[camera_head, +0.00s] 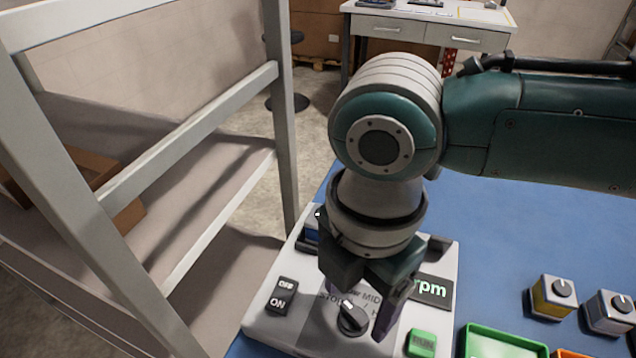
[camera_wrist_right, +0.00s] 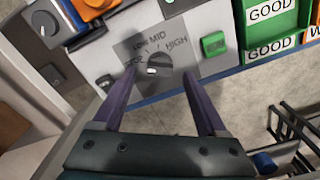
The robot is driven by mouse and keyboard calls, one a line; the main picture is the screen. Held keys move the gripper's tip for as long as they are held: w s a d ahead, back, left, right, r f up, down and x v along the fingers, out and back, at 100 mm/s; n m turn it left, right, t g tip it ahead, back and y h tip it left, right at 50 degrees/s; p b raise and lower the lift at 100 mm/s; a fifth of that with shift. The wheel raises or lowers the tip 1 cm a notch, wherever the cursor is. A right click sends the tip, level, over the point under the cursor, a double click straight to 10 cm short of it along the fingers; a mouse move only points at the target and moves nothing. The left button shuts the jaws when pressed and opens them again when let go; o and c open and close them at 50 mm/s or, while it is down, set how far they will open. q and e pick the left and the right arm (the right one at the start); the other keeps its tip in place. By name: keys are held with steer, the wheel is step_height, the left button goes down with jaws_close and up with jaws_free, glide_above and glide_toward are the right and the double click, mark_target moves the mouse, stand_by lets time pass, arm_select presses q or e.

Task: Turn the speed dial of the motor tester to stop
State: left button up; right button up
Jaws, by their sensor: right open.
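The motor tester (camera_head: 262,318) is a pale box at the front of the blue table, with an rpm display (camera_head: 432,290). Its speed dial (camera_head: 352,320) is a dark round knob with a white mark; it also shows in the right wrist view (camera_wrist_right: 153,70). Labels STOP, LOW, MID and HIGH fan around the dial. In the head view the white mark points up and slightly left; its exact setting is unclear. My right gripper (camera_wrist_right: 158,76) is open, its purple fingers on either side of the dial. Contact cannot be told. My left gripper is not in view.
The tester also carries an OFF/ON switch (camera_head: 282,296) and a green RUN button (camera_head: 421,343). A green tray (camera_head: 497,340) and small knobbed boxes (camera_head: 553,296) stand to the right. A metal shelf rack (camera_head: 285,130) stands left of the table.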

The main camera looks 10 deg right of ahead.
mark_target(354, 312)
step_height(354, 312, up, 8)
steer(key=shift+r+p, duration=0.15)
steer(key=shift+p, duration=0.15)
